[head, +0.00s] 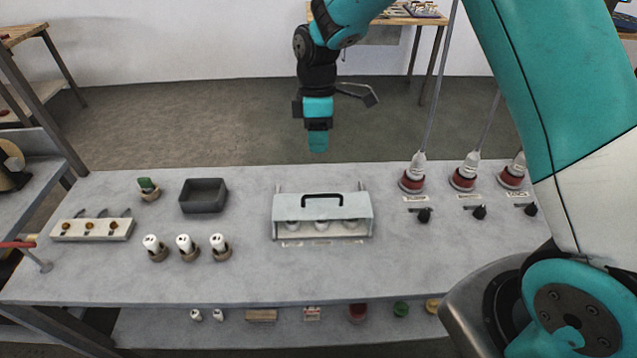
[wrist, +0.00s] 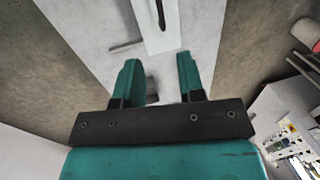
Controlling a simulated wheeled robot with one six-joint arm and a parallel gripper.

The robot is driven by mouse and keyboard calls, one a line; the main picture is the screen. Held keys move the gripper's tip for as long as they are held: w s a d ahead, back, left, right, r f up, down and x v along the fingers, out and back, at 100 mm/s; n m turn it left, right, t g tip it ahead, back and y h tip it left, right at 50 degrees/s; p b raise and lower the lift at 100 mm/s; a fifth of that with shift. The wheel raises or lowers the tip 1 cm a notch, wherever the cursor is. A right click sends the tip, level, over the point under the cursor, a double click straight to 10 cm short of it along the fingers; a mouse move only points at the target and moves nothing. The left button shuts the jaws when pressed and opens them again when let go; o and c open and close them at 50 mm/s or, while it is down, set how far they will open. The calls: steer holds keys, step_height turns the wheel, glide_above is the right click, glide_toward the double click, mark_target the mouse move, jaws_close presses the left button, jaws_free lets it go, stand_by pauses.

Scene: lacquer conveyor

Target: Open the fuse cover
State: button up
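The fuse cover (head: 350,206) is a pale grey hood over a row of white fuses (head: 320,226) near the middle of the bench. It looks closed, with the fuses showing below its front edge. A black bar handle (head: 322,197) is on it. My gripper (head: 318,145) hangs above the bench's back edge, behind the cover and apart from it. In the wrist view my gripper (wrist: 158,62) has its two teal fingers spread with nothing between them. The cover (wrist: 150,38) and its dark handle (wrist: 161,14) show beyond the fingertips at the top.
A dark grey bin (head: 203,196) and a row of white-topped plugs (head: 186,246) are left of the cover. Red-based connectors with cables (head: 412,180) and black knobs (head: 425,215) are at right. A hook strip (head: 92,229) lies at far left. Bench in front is clear.

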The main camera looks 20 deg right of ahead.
steer(key=p, duration=0.3)
glide_above(322, 209)
steer(key=w, duration=0.2)
steer(key=f, duration=1.2)
steer(key=shift+s+a+f, duration=0.15)
steer(key=shift+s+f, duration=0.05)
steer(key=shift+f, duration=0.05)
jaws_close()
